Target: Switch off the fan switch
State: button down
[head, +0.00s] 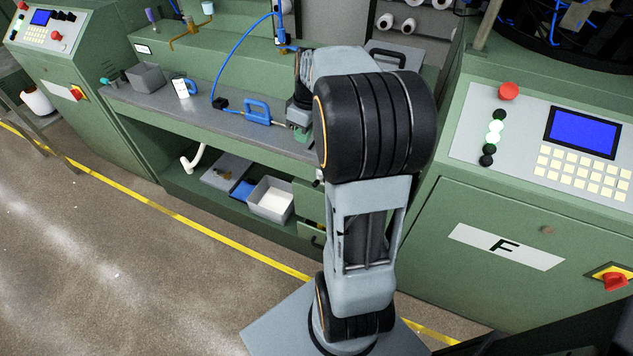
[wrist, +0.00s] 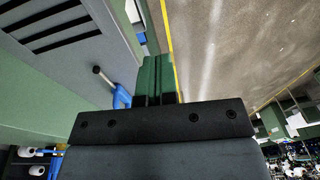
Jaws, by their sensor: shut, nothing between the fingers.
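No switch labelled for a fan can be made out. A red rotary switch on a yellow plate (head: 613,282) sits on the green cabinet marked F at the right edge. A similar red and yellow switch (head: 77,93) is on the far-left machine. My gripper (head: 302,133) is over the grey bench, partly hidden behind my arm, away from both switches. In the wrist view, its green fingers (wrist: 156,72) are together with nothing between them.
The right panel has a red button (head: 508,91), a blue screen (head: 582,132) and keys. The bench (head: 170,110) holds a blue-handled tool (head: 257,110), a grey box (head: 146,76) and a blue hose (head: 232,48). A white bin (head: 271,199) sits below. Floor at left is open.

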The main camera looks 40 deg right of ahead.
jog(key=n+y+b, duration=0.1)
jog(key=n+b, duration=0.1)
send_over(315, 162)
jog(key=s+d, duration=0.1)
jog(key=s, duration=0.1)
jog(key=d+x, duration=0.1)
jog(key=x, duration=0.4)
jog(key=shift+s+d+f, duration=0.2)
jog(key=shift+d+f, duration=0.05)
jog(key=shift+f, duration=0.05)
jog(key=x, duration=1)
jog(key=shift+s+f, duration=0.15)
jog(key=shift+f, duration=0.1)
jog(key=shift+s+a+f+b, duration=0.15)
jog(key=shift+s+f, duration=0.15)
jog(key=shift+f, duration=0.15)
jog(key=shift+s+a+f+b, duration=0.1)
jog(key=shift+s+f+b, duration=0.05)
jog(key=shift+s+f, duration=0.2)
jog(key=shift+s+a+f, duration=0.15)
jog(key=shift+s+f, duration=0.15)
jog(key=shift+f, duration=0.4)
jog(key=shift+f+b, duration=0.15)
jog(key=shift+b, duration=0.2)
